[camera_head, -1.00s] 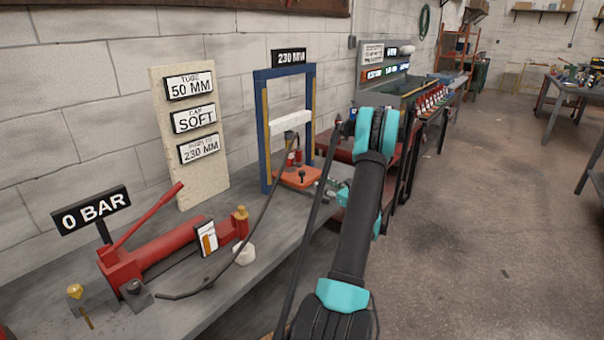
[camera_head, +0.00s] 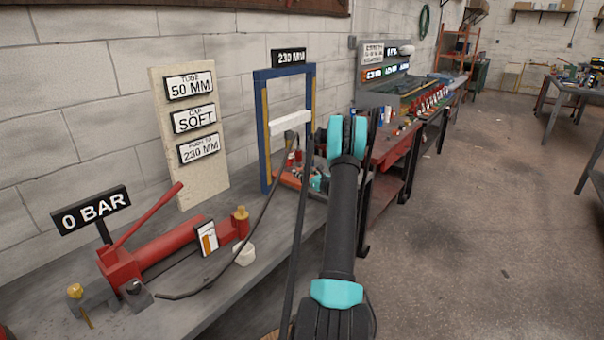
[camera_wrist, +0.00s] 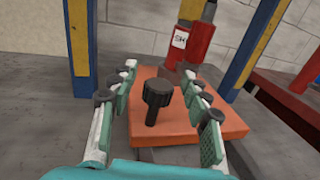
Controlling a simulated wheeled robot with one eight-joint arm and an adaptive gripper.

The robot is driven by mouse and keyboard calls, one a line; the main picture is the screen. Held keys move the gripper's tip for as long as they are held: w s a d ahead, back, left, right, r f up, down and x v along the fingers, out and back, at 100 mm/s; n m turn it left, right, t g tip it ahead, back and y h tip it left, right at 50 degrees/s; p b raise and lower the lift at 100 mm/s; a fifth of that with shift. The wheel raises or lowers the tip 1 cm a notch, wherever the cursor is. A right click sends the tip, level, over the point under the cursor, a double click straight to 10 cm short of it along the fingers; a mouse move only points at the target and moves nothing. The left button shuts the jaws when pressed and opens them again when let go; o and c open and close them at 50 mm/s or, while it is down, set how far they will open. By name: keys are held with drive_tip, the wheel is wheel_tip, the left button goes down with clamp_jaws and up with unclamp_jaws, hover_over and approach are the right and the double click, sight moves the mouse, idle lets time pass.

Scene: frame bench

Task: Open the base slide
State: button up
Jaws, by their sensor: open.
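The base slide, an orange plate (camera_wrist: 180,128) with a black knob (camera_wrist: 157,94) standing on it, sits at the foot of the blue press frame. In the head view only part of the orange plate (camera_head: 290,182) shows, with my gripper and arm in front. My gripper (camera_wrist: 159,74) is open in the wrist view, one finger on each side of the knob. The knob stands upright between the fingers, with gaps visible on both sides. I cannot tell how far the fingertips reach past the knob.
The blue and yellow frame posts (camera_wrist: 80,50) rise behind the plate, with a red cylinder (camera_wrist: 188,45) between them. A red hand pump (camera_head: 165,245) with a black hose lies on the grey bench (camera_head: 225,290). A red cart (camera_head: 390,150) stands to the right.

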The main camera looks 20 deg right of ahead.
drive_tip(key=shift+c, duration=0.4)
clamp_jaws()
